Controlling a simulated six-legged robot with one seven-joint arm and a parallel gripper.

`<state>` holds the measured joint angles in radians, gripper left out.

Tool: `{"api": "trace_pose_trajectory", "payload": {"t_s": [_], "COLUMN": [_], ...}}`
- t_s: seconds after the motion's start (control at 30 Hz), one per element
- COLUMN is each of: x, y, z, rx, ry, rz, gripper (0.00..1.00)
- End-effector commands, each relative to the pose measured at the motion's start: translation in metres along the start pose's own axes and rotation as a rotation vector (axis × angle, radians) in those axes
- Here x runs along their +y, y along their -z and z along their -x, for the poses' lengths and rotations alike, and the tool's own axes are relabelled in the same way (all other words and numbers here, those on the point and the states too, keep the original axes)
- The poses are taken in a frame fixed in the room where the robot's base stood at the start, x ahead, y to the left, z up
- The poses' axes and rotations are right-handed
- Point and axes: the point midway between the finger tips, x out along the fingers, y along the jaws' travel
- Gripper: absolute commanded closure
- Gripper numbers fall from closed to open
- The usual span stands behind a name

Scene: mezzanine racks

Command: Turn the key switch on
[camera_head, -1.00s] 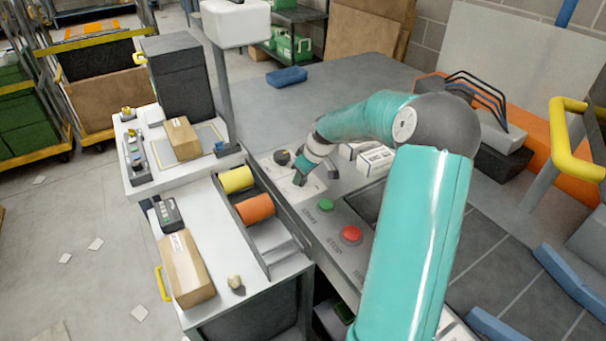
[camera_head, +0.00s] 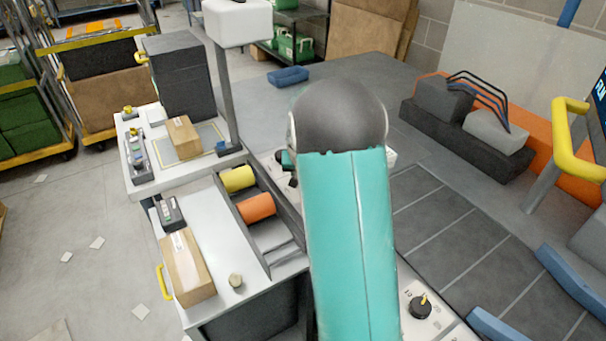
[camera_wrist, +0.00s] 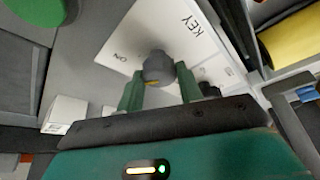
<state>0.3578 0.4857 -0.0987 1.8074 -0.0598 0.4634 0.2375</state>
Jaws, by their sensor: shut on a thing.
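In the wrist view the key switch (camera_wrist: 157,66) is a dark grey round knob with a small yellow mark, on a white plate (camera_wrist: 148,30) lettered KEY and ON. My gripper (camera_wrist: 159,80) has its two green fingers on either side of the knob and is shut on it. The knob covers part of the plate, so the pointer's exact setting is unclear. In the head view my own arm hides the key switch and most of my gripper.
A green round button (camera_wrist: 38,8) and a white box (camera_wrist: 65,112) lie near the plate. A yellow roller (camera_head: 238,179) and an orange roller (camera_head: 256,207) sit in a tray to the left. Another black knob with a yellow pointer (camera_head: 420,306) is on the front panel.

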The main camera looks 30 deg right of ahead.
Motion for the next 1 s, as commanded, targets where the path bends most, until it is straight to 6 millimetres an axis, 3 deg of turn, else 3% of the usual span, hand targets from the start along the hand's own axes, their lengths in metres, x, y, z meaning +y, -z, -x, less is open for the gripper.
{"api": "trace_pose_trajectory", "payload": {"t_s": [0.4, 0.93, 0.97, 1.0], "x": [-0.0023, -0.0014, -0.0013, -0.0014], "y": [0.0002, -0.0004, -0.0004, -0.0004], "z": [-0.0002, -0.0007, -0.0007, -0.0007], "rx": [0.0, -0.002, -0.003, -0.003], "ry": [-0.078, -0.089, -0.089, -0.089], "rz": [-0.189, -0.217, -0.216, -0.216], "gripper": [0.87, 0.87, 0.62, 0.54]}}
